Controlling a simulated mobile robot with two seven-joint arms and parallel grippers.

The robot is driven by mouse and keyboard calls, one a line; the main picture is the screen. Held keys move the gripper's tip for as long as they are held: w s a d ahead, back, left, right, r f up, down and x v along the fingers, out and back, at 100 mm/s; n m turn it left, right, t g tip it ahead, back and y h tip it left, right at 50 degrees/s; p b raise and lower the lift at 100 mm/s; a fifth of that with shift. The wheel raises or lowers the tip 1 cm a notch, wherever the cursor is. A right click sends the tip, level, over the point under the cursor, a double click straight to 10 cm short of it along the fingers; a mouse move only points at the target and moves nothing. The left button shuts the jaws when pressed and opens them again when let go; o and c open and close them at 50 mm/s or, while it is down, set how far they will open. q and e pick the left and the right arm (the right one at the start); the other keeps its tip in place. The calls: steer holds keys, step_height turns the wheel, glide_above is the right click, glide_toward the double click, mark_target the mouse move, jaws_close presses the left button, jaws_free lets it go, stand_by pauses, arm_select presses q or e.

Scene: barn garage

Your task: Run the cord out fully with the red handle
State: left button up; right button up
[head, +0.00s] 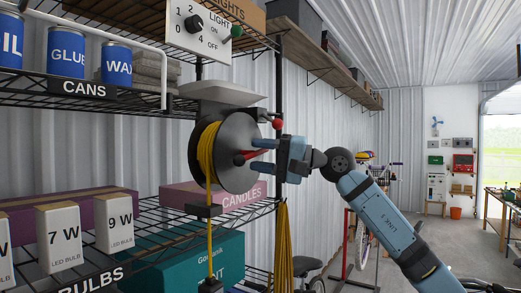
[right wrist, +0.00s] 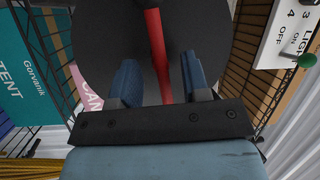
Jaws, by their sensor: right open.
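A dark cord reel (head: 236,135) with yellow cord (head: 207,155) wound on it hangs at the shelf rack. The cord runs down past a small black block (head: 203,211). The red handle (head: 246,157) is on the reel's face; it also shows in the right wrist view (right wrist: 157,45) as a red bar. My right gripper (head: 260,155) is open at the reel's face. In the right wrist view the red bar lies between its two blue fingers (right wrist: 161,80), with gaps on both sides. My left gripper is not in view.
A red ball knob (head: 277,124) sits just above my right fingers. A light switch panel (head: 200,28) with a green knob is above the reel. Wire shelves hold cans (head: 67,59), bulb boxes (head: 60,236) and a teal box (head: 165,262). Open floor lies at the right.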

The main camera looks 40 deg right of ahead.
steer(key=shift+a, duration=0.1)
jaws_close()
